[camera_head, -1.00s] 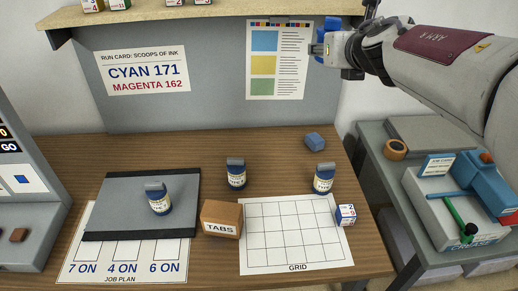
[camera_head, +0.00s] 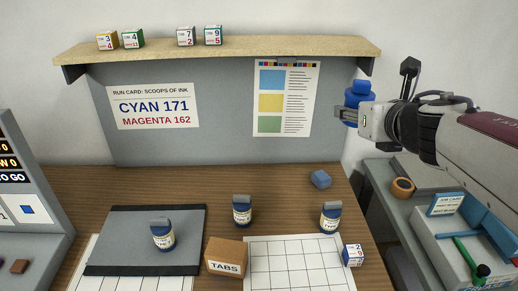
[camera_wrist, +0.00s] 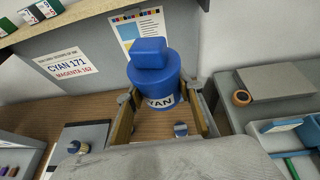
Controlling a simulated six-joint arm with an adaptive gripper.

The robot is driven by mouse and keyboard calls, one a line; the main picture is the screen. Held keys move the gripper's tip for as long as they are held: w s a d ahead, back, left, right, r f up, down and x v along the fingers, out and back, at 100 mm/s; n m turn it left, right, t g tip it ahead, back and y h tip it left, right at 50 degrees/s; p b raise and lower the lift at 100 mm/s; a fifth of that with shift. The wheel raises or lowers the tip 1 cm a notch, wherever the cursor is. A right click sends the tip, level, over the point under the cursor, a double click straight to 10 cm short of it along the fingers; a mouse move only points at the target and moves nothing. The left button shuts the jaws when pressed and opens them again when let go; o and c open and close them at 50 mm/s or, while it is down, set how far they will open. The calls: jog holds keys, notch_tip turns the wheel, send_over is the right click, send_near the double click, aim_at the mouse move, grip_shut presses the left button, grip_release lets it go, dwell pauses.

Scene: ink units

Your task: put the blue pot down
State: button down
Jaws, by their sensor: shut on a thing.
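My gripper (camera_head: 347,114) is shut on the blue pot (camera_head: 358,92). It holds the pot in the air, right of the colour chart and above the bench. In the wrist view the pot (camera_wrist: 153,72) sits between the two fingers, with a blue lid and part of a "YAN" label showing. The lower part of the pot is partly hidden by the fingers in the head view.
Three smaller blue-labelled jars stand below: one on the grey mat (camera_head: 130,225), one (camera_head: 242,212) behind the TABS box (camera_head: 226,257), and one (camera_head: 330,218) by the grid sheet (camera_head: 290,262). A grey side table (camera_head: 388,217) stands right.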

jog(key=w+a+f+n+y, duration=0.2)
jog(key=w+f, duration=0.7)
jog(key=f, duration=0.1)
jog(key=w+a+f+n+y, duration=0.1)
jog(key=w+a+f, duration=0.2)
jog(key=w+f, duration=0.6)
jog(key=w+a+f+n+g+y, duration=0.6)
jog(key=a+f+n+g+y, duration=0.1)
jog(key=a, duration=0.5)
jog(key=shift+w+f+n+y, duration=0.5)
jog(key=shift+f+n, duration=0.5)
jog(key=shift+f, duration=0.8)
jog(key=shift+s, duration=0.1)
jog(key=shift+f, duration=3.1)
